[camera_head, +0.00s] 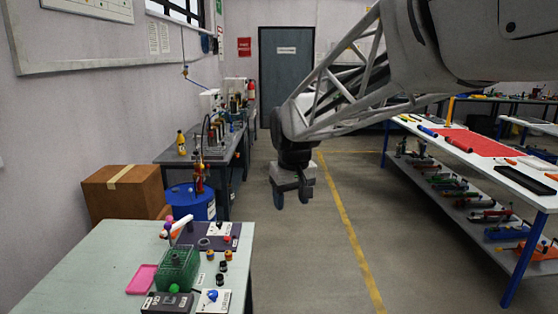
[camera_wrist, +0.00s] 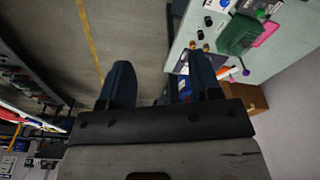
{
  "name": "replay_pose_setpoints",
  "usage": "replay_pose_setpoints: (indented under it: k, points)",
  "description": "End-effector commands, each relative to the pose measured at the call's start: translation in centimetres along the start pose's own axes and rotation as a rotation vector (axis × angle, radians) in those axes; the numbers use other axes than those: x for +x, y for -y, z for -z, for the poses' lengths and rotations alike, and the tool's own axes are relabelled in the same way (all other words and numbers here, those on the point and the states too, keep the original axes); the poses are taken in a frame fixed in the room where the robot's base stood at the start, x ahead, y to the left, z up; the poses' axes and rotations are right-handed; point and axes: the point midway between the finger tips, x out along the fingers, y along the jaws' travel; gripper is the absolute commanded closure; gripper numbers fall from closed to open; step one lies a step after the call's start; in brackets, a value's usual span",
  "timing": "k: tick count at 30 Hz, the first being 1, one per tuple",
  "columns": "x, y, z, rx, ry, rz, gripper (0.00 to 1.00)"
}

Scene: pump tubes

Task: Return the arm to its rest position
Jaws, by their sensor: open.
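My gripper (camera_head: 292,195) hangs in the air over the open floor, to the right of the pale green table (camera_head: 70,262). It points down and is empty. In the wrist view my gripper (camera_wrist: 160,85) shows its two dark fingers spread apart with nothing between them. The green rack (camera_head: 178,268) stands on the pale table; the rack also shows in the wrist view (camera_wrist: 238,35) at the upper right. Small dark and coloured caps lie to the right of the rack. My fingers are apart from the table and everything on it.
A white table with blue legs (camera_head: 524,195) and a loaded lower shelf stands at the right. A cardboard box (camera_head: 124,194), a blue drum (camera_head: 190,203) and a workbench (camera_head: 190,157) line the left. The floor (camera_head: 310,275) below my gripper is clear, with a yellow line.

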Motion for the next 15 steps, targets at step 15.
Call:
replay_pose_setpoints:
  k: [15]
  points:
    - [-1.1, -2.9, -13.8, 0.162, -0.037, -0.021, 0.42]
